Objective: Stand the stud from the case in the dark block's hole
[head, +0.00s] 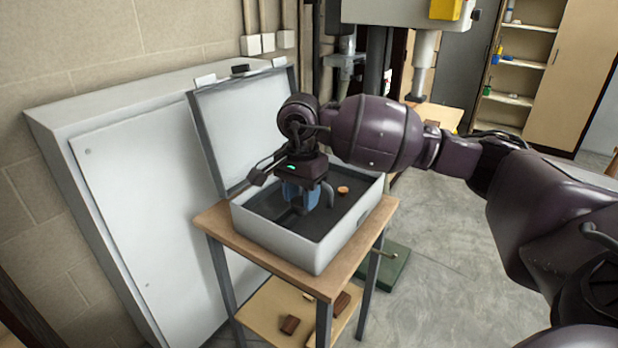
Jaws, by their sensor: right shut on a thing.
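An open grey case (318,262) stands on a small wooden table, its lid raised at the back left. My right gripper (303,197) points down into the case, with its fingers around a blue piece (301,193). I cannot tell whether the blue piece is the stud, as the gripper hides part of it. A small round copper-coloured thing (343,190) sits in the case's dark lining, right of the gripper. I cannot make out for sure a dark block with a hole. My left gripper is not in view.
The table (385,213) has a lower shelf (262,312) with small brown blocks (290,325). A tall white cabinet (130,190) stands close on the left. A machine column (378,55) rises behind my arm. The floor at the right is open.

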